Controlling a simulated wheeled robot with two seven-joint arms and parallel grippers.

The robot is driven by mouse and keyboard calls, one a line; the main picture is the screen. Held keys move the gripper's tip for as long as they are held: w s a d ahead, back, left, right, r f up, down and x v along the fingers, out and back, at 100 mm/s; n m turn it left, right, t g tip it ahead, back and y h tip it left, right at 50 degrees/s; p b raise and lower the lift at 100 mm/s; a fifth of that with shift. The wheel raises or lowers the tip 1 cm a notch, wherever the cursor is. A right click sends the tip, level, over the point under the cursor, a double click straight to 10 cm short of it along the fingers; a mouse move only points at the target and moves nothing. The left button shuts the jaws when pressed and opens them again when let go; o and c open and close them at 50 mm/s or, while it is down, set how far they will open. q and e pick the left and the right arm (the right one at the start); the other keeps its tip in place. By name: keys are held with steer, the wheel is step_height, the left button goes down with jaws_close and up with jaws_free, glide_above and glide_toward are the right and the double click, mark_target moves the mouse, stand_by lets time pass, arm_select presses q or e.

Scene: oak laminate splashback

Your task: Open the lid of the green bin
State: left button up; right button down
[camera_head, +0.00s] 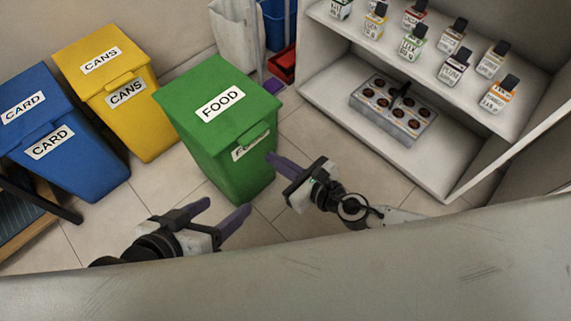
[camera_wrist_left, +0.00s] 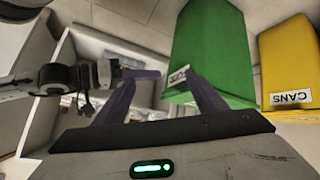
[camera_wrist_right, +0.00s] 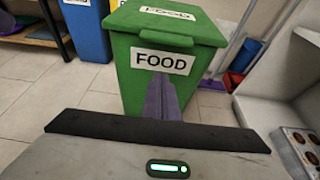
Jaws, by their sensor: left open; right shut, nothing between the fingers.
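The green bin (camera_head: 231,165) stands on the tiled floor with its lid (camera_head: 208,88) down and a FOOD label on lid and front. It also shows in the left wrist view (camera_wrist_left: 212,50) and the right wrist view (camera_wrist_right: 207,75). The lid's front handle (camera_wrist_right: 165,33) shows above the front label. My right gripper (camera_head: 272,160) is shut and empty, with its fingertips close to the bin's front near the label; I cannot tell whether they touch. In the right wrist view its fingers (camera_wrist_right: 161,88) overlap the bin below the label. My left gripper (camera_head: 222,213) is open and empty, in front of the bin and lower left.
A yellow CANS bin (camera_head: 146,127) and a blue CARD bin (camera_head: 93,172) stand left of the green bin. A shelf unit (camera_head: 444,168) with bottles and a tray (camera_head: 421,130) is at the right. A red dustpan (camera_head: 283,65) lies behind.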

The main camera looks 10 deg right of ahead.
arm_select(q)
steer(key=shift+s+a+f+p, duration=0.1)
steer(key=shift+a+f+p, duration=0.25)
steer(key=shift+p, duration=0.4)
arm_select(e)
steer(key=shift+w+a+r, duration=0.6)
steer(key=shift+w+r, duration=0.05)
steer(key=shift+w, duration=0.15)
steer(key=shift+w+a+r, duration=0.6)
steer(key=shift+w+r, duration=0.05)
steer(key=shift+w, duration=0.15)
